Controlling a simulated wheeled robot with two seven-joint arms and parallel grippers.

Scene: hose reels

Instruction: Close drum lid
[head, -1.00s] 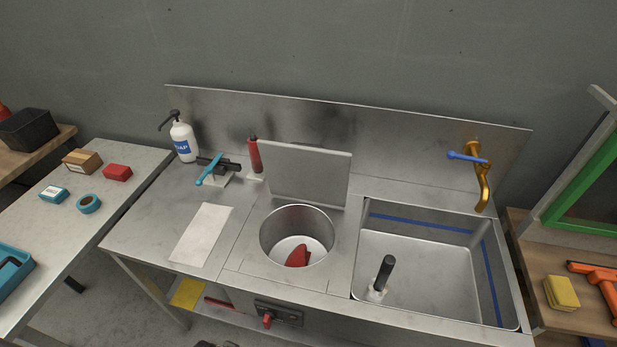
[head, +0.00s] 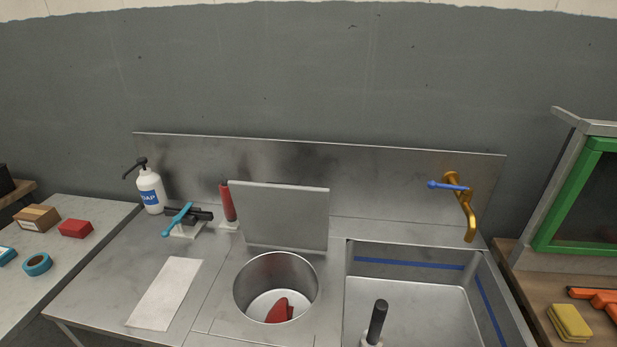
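The drum lid (head: 279,216) is a flat grey square plate. It stands open, nearly upright, along the back edge of the round metal drum (head: 244,290). The drum is sunk in the steel counter, and a red object (head: 279,310) lies inside it. Neither of my grippers shows in the head view.
A sink (head: 410,290) with a black-handled tool (head: 377,322) lies right of the drum, under a brass tap (head: 468,215) with a blue lever. Left are a white sheet (head: 165,293), a soap bottle (head: 150,190), a blue-handled tool (head: 177,220) and a red bottle-like object (head: 227,202) close to the lid.

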